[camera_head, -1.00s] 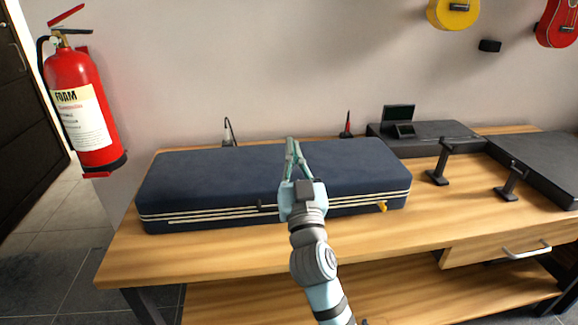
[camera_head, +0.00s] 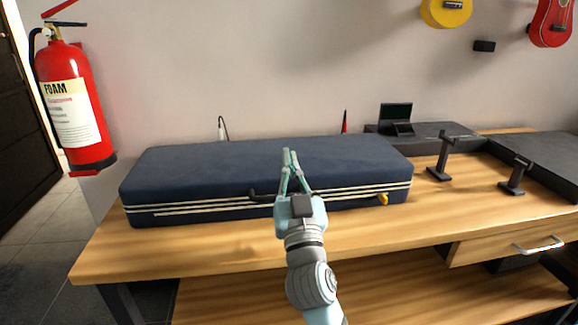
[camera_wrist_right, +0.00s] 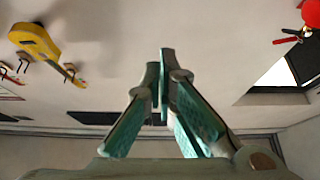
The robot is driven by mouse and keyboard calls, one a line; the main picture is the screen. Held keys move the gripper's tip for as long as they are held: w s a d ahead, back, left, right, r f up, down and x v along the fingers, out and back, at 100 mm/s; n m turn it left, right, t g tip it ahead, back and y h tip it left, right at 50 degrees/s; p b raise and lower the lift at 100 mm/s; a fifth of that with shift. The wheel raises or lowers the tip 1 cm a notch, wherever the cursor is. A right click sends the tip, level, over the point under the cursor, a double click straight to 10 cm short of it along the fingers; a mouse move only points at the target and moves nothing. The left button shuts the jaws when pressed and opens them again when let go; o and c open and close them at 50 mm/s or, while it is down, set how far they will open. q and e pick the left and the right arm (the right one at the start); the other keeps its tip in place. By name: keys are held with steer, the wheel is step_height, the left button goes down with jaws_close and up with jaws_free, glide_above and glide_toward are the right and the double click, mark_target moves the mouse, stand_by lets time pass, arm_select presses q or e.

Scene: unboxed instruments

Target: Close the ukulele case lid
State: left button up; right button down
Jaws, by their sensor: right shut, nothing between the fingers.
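The dark blue ukulele case (camera_head: 220,166) lies on the wooden table with its lid down. Pale zip-like stripes run along its front side, and a black handle and a small yellow tag show there. My right gripper (camera_head: 290,152) is in front of the case, its fingers reaching up in front of the lid's middle. In the right wrist view the gripper (camera_wrist_right: 163,55) has its fingertips together with nothing between them. I cannot tell whether it touches the case. My left gripper is in neither view.
The wooden table (camera_head: 250,240) has bare room in front of the case. Two black stands (camera_head: 439,172) (camera_head: 513,188) and a dark flat box (camera_head: 540,160) are at right. A red fire extinguisher (camera_head: 75,105) hangs at left. Ukuleles hang on the wall.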

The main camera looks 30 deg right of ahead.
step_height(320, 180, up, 10)
stand_by(0.5)
